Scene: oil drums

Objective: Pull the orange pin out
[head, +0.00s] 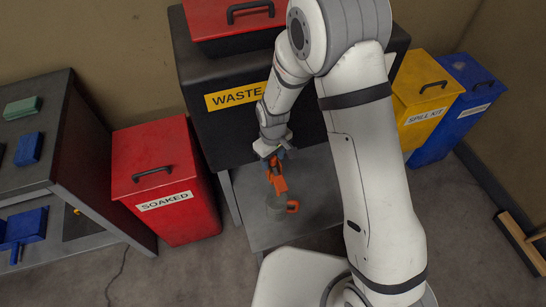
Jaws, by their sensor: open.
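My gripper (276,178) is open and points down over the grey stand in front of the waste bin. Orange parts show at its end, and I cannot tell where the fingers stop. Just below it a small grey-green cylinder (275,206) stands on the grey top (258,232). A small orange loop (292,206), which looks like the pin's handle, shows at the cylinder's right side. The gripper is above and slightly left of this loop, apart from it. The pin's shaft is not visible.
The black waste bin (218,130) with a red box (225,22) on top stands behind. A red soaked bin (165,180) is left, beside a dark shelf with blue items (28,148). Yellow (424,90) and blue (458,108) bins stand right.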

